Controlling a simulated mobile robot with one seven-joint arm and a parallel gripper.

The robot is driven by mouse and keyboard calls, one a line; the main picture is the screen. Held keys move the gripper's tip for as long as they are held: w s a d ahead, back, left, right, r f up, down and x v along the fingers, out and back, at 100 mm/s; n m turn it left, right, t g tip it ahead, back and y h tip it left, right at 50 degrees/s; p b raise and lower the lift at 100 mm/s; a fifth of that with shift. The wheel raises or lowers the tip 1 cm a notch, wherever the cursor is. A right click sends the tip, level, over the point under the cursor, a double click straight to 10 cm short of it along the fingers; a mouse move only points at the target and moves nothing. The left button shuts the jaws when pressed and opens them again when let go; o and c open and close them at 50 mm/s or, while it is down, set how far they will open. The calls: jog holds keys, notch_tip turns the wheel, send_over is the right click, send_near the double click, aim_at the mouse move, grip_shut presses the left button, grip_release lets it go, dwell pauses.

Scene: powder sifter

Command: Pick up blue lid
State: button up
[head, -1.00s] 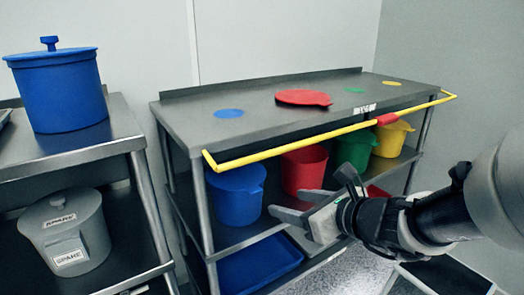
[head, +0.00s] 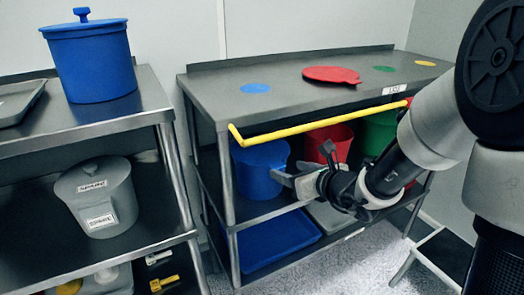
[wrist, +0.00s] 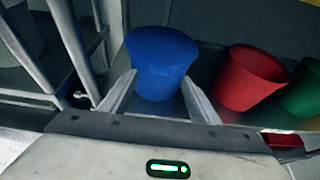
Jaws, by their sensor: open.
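A blue lid with a knob (head: 83,22) sits on the large blue bucket (head: 92,65) on the left table. A flat blue disc (head: 255,88) lies on the right table top beside a red lid (head: 331,75). My gripper (head: 277,178) is open in front of the smaller blue bucket (head: 260,168) on the right table's middle shelf. In the wrist view, this blue bucket (wrist: 160,62) shows beyond and between my gripper's spread fingers (wrist: 158,95). They hold nothing, and I cannot tell the gap to the bucket.
A yellow bar (head: 300,122) runs along the right table's front edge, above my gripper. A red bucket (head: 328,140) and green bucket (head: 378,133) stand further right. A blue tray (head: 275,240) lies below. A grey spare bucket (head: 100,200) stands on the left table's lower shelf.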

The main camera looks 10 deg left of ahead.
aim_at(276, 164)
jog(key=b+x, duration=0.1)
jog(key=x, duration=0.4)
jog(key=shift+w+a+r, duration=0.1)
jog(key=shift+w+r, duration=0.05)
jog(key=c, duration=1.1)
jog(key=shift+c, duration=0.3)
jog(key=shift+r, duration=0.1)
